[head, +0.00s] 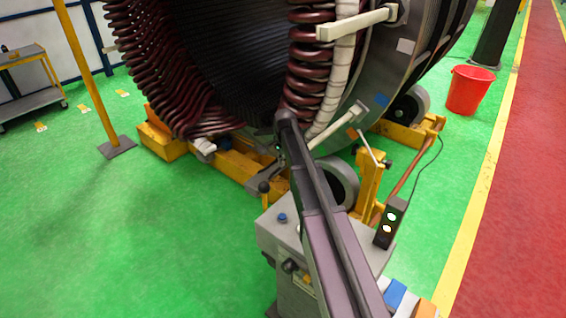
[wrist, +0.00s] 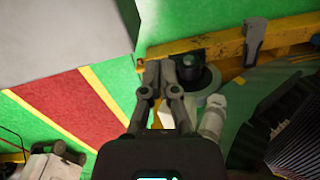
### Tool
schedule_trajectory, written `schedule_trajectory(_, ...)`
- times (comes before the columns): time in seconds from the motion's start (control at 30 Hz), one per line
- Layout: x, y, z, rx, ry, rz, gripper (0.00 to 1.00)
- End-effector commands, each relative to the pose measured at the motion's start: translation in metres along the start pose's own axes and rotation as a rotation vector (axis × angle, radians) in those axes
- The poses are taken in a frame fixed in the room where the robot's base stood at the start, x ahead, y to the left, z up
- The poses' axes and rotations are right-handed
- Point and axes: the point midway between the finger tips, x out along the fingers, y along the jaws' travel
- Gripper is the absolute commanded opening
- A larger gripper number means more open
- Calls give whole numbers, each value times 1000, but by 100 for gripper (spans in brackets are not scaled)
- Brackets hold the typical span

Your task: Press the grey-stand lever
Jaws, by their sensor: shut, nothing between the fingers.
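The grey stand (head: 280,238) is at the lower middle of the head view, partly behind my arm. A short lever with a dark knob (head: 264,188) rises at its back left edge, apart from my arm in the picture. My arm crosses in front of the stand and reaches up towards the stator (head: 235,70); the fingers are not clear there. In the wrist view my gripper (wrist: 160,66) is shut and empty, with the fingers close together. A pale box with dark knobs (wrist: 50,165) shows at lower left; I cannot tell if it is the stand.
The stator with dark red coils sits on a yellow frame (head: 235,160) with wheels. A red bucket (head: 470,90) is at right. The green floor at left is mostly clear.

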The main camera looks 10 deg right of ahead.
Motion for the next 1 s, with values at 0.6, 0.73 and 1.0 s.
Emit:
schedule_trajectory(0.6,52,1,-1,1,0,0,0)
schedule_trajectory(0.73,62,1,-1,2,0,0,0)
schedule_trajectory(1.0,67,2,27,1,0,0,0)
